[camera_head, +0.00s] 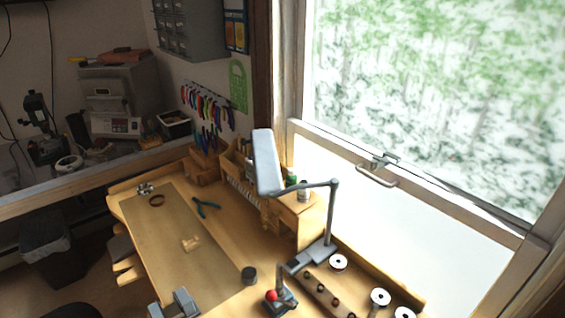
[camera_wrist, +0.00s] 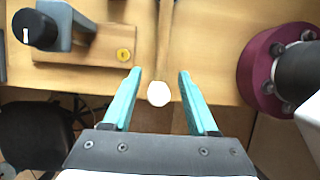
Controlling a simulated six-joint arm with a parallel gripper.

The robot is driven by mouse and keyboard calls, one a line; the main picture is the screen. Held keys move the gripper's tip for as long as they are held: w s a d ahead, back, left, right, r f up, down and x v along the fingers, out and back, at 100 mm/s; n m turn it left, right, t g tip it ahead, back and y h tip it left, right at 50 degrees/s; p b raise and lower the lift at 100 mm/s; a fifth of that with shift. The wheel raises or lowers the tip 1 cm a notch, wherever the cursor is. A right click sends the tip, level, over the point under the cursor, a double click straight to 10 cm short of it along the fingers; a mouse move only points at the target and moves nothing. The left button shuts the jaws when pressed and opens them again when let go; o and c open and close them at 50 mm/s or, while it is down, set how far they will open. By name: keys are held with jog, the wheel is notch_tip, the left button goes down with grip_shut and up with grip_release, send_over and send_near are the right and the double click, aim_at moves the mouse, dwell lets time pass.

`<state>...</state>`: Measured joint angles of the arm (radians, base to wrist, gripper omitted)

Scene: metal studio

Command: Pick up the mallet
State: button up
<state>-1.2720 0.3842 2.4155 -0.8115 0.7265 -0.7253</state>
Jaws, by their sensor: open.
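My gripper (camera_wrist: 160,72) shows in the wrist view with two teal fingers apart and nothing clamped between them. A white rounded piece (camera_wrist: 158,94) lies between the fingers in the picture, at the bench's edge. A narrow wooden strip, like a handle (camera_wrist: 164,45), runs up from it across the bench. Together they look like the mallet, seen from above, but I cannot tell the head's shape or whether the fingers are level with it. I cannot make out the mallet or my gripper in the head view.
In the wrist view, a magenta round base (camera_wrist: 252,80) stands close right, and a grey block with black knob (camera_wrist: 50,28) stands left.

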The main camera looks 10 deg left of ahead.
jog(key=x, duration=0.6)
jog(key=shift+d, duration=0.1)
grip_shut()
dwell(1.1)
